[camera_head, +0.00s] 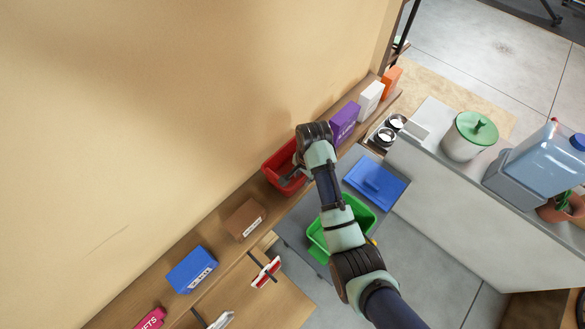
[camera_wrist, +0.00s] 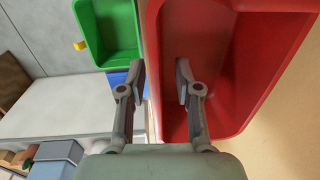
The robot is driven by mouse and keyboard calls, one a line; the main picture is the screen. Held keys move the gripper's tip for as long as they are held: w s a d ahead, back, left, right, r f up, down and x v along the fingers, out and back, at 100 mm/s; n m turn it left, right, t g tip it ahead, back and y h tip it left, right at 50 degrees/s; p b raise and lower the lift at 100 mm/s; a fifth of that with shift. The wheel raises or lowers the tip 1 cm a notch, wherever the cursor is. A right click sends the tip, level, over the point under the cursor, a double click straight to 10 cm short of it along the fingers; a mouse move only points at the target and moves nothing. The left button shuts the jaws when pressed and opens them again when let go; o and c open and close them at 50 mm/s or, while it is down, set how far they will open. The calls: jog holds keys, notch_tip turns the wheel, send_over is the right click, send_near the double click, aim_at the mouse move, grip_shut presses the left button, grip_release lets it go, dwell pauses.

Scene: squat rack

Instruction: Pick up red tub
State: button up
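The red tub (camera_head: 274,172) sits on the wooden shelf against the wall, partly hidden by my arm. In the wrist view the red tub (camera_wrist: 235,70) fills the right side, with its open top facing the camera. My gripper (camera_wrist: 160,80) is open, with one finger inside the tub and the other outside its near wall. The wall lies between the fingers, with gaps visible. My gripper (camera_head: 292,177) also shows at the tub's front side in the head view.
On the shelf, a brown box (camera_head: 244,219) stands left of the tub and a purple box (camera_head: 344,122) right of it. Below are a green tub (camera_head: 359,217) and a blue lid-like item (camera_head: 375,184) on a grey surface. A counter (camera_head: 465,205) stands at right.

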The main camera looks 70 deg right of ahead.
aim_at(301, 186)
notch_tip(301, 186, down, 5)
jog(key=shift+w+r, duration=0.1)
jog(key=shift+r, duration=0.05)
grip_shut()
